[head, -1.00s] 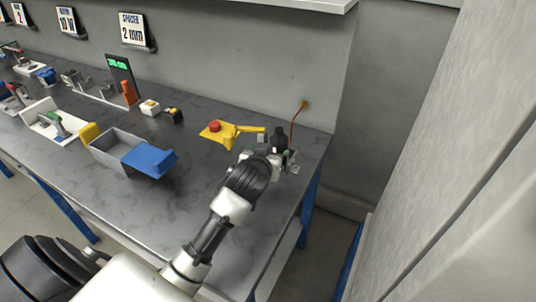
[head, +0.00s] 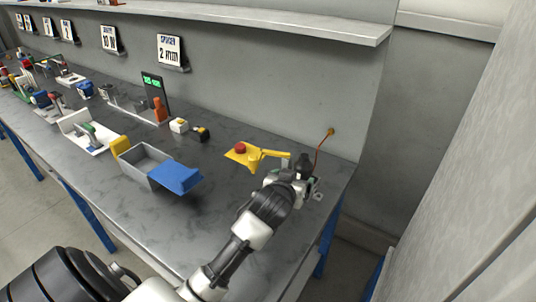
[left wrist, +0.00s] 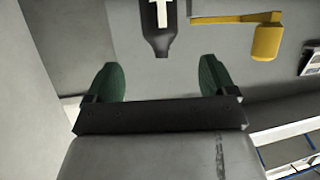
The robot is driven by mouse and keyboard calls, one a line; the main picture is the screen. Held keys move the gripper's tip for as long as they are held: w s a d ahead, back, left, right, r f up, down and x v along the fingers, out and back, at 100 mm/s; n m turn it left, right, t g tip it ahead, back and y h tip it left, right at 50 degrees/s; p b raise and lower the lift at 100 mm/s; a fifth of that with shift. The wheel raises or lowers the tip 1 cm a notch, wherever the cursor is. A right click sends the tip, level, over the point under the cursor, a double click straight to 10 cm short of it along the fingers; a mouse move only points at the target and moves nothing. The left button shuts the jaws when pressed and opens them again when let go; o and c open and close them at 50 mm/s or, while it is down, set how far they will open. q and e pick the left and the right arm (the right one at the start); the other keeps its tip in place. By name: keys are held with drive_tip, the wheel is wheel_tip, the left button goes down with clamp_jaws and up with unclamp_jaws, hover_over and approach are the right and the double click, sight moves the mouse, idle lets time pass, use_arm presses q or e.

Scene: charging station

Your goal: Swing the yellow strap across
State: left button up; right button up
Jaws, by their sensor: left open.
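The yellow strap (head: 270,153) is a short bar beside a red knob on a yellow plate (head: 238,158) near the table's right end. In the left wrist view the strap (left wrist: 225,19) lies at the top right and ends in a yellow cylinder (left wrist: 266,42). My left gripper (head: 302,180) is to the right of the strap, apart from it. Its green fingers (left wrist: 160,76) are open with nothing between them. A dark bottle-shaped piece with a white mark (left wrist: 158,35) is just ahead of them. My right gripper is not in view.
A grey bin with a blue flap (head: 175,178) stands to the left on the table. A red cable (head: 321,143) runs up to the wall behind. The table's right edge is close to my gripper. Bare tabletop (head: 200,218) lies in front.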

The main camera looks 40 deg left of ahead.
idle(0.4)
use_arm(q)
drive_tip(key=shift+c, duration=1.3)
drive_tip(key=shift+a+m+y, duration=0.3)
drive_tip(key=shift+m, duration=0.1)
drive_tip(key=shift+c, duration=1.3)
drive_tip(key=a+m+y+p, duration=0.1)
drive_tip(key=m, duration=0.2)
drive_tip(key=s+a+m+y+p, duration=0.1)
drive_tip(key=a+m, duration=0.1)
drive_tip(key=m, duration=0.1)
drive_tip(key=s+a+f+m+y+p, duration=0.1)
drive_tip(key=a+m, duration=0.1)
drive_tip(key=m, duration=0.1)
drive_tip(key=shift+a, duration=0.1)
drive_tip(key=m+t+p, duration=0.4)
drive_tip(key=m+p, duration=0.1)
drive_tip(key=m, duration=1.9)
approach(255, 156)
drive_tip(key=shift+m, duration=0.3)
drive_tip(key=x, duration=0.7)
drive_tip(key=f+x, duration=0.1)
drive_tip(key=x, duration=0.3)
drive_tip(key=shift+w+a+f+p, duration=0.1)
drive_tip(key=shift+w+a+p, duration=0.1)
drive_tip(key=shift+a+p, duration=0.15)
